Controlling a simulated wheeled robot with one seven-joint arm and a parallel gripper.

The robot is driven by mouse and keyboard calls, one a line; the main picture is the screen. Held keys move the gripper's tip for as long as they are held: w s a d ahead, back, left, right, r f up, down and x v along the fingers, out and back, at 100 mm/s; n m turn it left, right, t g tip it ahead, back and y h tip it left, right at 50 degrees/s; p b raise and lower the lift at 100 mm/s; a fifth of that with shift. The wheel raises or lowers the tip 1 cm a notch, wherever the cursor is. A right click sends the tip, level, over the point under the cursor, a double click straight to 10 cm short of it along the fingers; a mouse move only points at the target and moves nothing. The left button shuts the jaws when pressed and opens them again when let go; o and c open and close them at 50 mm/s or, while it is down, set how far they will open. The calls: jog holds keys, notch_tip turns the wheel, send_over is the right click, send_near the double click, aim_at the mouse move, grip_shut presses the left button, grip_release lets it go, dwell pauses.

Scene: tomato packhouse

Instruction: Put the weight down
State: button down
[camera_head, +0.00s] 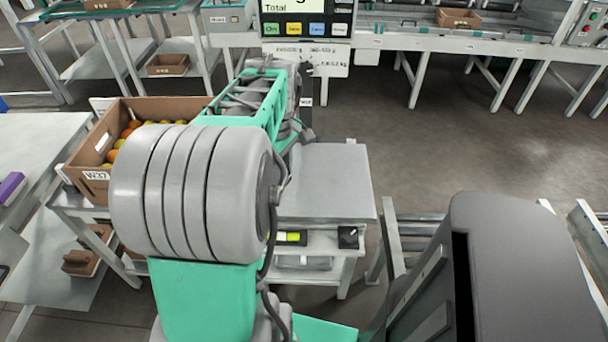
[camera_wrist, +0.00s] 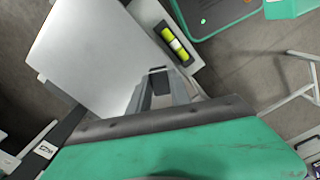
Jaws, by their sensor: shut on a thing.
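My gripper (camera_wrist: 160,82) shows in the wrist view, with its two grey fingers closing together on a small dark piece at their tips. I take this piece to be the weight (camera_wrist: 157,74); its shape is mostly hidden by the fingers. The fingertips appear over or near the edge of a light grey flat plate (camera_wrist: 90,50); I cannot tell whether the piece touches anything. In the head view, my arm hides the gripper and the weight. The plate (camera_head: 325,185) shows there right of my arm, on a white stand.
A spirit level with a yellow vial (camera_head: 291,238) and a small black box (camera_head: 348,237) lie on a shelf below the plate. A cardboard crate of tomatoes (camera_head: 98,140) stands left of my arm. A display reading "Total" (camera_head: 305,18) stands behind. Open floor lies right of the plate.

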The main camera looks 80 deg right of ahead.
jog(key=n, duration=0.2)
jog(key=d+n, duration=0.1)
jog(key=n, duration=0.2)
jog(key=shift+w+f, duration=0.1)
jog(key=shift+f, duration=0.05)
send_over(304, 175)
jog(key=shift+n, duration=0.4)
notch_tip(304, 175, down, 10)
jog(key=shift+a+r, duration=0.15)
notch_tip(304, 175, down, 3)
jog(key=shift+r, duration=0.15)
jog(key=shift+f+b, duration=0.3)
jog(key=shift+f, duration=0.05)
jog(key=c, duration=1.2)
grip_release()
jog(key=shift+f, duration=0.1)
